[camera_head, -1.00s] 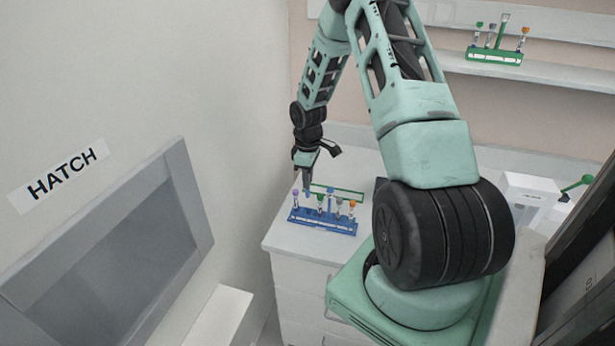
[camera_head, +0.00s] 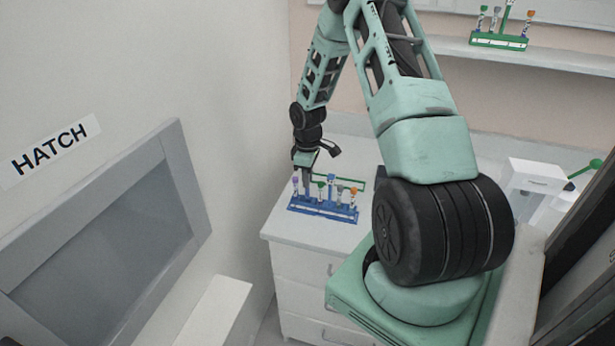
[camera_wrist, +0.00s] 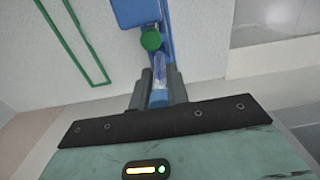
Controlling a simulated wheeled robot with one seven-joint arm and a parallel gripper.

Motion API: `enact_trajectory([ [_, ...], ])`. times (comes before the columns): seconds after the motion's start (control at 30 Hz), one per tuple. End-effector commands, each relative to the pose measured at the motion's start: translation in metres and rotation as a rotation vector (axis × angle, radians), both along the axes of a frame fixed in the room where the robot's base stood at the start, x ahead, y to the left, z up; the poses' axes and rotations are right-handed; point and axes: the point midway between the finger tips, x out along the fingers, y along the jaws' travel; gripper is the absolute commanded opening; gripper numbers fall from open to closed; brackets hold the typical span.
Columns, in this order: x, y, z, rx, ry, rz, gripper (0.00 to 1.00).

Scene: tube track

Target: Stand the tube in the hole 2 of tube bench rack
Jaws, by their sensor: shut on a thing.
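The blue tube bench rack (camera_head: 323,210) stands on the white bench and holds several capped tubes with purple, green and orange caps. My gripper (camera_head: 307,184) points down over its left part, between the purple-capped tube (camera_head: 295,186) and the green-capped tube (camera_head: 321,187). In the wrist view my gripper (camera_wrist: 158,92) is shut on a clear tube (camera_wrist: 159,70) with a blue end. A green cap (camera_wrist: 151,40) and part of the blue rack (camera_wrist: 132,12) lie just beyond it. I cannot tell whether the held tube's lower end is inside a hole.
Another green rack (camera_head: 498,41) with tubes stands on the back shelf. A white device (camera_head: 535,180) stands right. A hatch (camera_head: 100,240) is on the left wall.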

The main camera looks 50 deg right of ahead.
Motion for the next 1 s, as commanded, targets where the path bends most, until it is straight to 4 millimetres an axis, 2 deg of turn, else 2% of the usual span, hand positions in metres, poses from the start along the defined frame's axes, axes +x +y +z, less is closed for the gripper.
enact_trajectory([
  [1.0,-0.0018,-0.0009,-0.0055,0.000,0.000,0.000,0.00],
])
